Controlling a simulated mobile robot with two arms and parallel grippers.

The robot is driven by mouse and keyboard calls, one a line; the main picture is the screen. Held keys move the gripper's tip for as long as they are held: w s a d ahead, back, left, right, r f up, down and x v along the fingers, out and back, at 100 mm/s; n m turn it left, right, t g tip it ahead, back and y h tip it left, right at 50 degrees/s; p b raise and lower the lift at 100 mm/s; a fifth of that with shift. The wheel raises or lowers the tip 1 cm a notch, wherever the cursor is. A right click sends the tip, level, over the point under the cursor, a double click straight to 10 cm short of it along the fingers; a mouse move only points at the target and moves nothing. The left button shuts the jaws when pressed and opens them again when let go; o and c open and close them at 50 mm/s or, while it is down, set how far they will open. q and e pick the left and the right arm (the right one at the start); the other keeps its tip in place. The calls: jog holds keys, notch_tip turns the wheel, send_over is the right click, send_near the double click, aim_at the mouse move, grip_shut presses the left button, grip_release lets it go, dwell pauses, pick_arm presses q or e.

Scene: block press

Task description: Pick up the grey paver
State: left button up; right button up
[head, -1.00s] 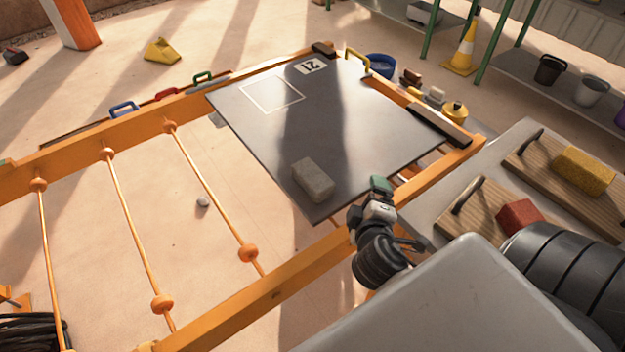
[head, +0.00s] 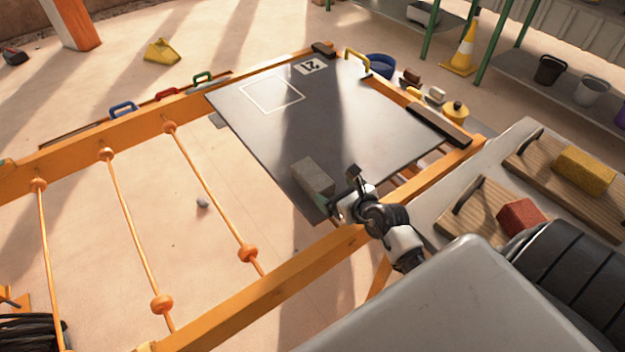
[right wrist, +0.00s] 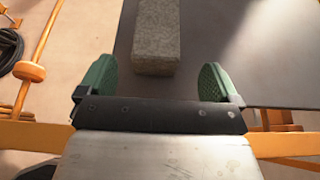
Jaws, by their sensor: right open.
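The grey paver (head: 314,177) lies on the dark plate (head: 390,128), close to its near corner. My right gripper (head: 346,192) is just to the right of the paver in the head view, close to it. In the right wrist view the paver (right wrist: 157,38) lies ahead of the two green fingertips (right wrist: 158,78), lined up with the gap between them. The fingers are apart with nothing between them. My left gripper is not in view.
The plate rests on an orange frame (head: 270,295) with orange rods. A white square outline (head: 271,94) and a "21" label (head: 311,67) mark the plate. At right, a bench holds boards with a red block (head: 520,215) and a yellow block (head: 584,170).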

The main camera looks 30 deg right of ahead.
aim_at(321, 183)
jog(key=x, duration=0.7)
jog(key=shift+w+a+f+b, duration=0.1)
jog(key=shift+w+a+b, duration=0.15)
jog(key=shift+w+b, duration=0.15)
jog(key=shift+c, duration=0.2)
jog(key=c, duration=1.4)
jog(key=shift+r, duration=0.2)
jog(key=shift+c, duration=0.7)
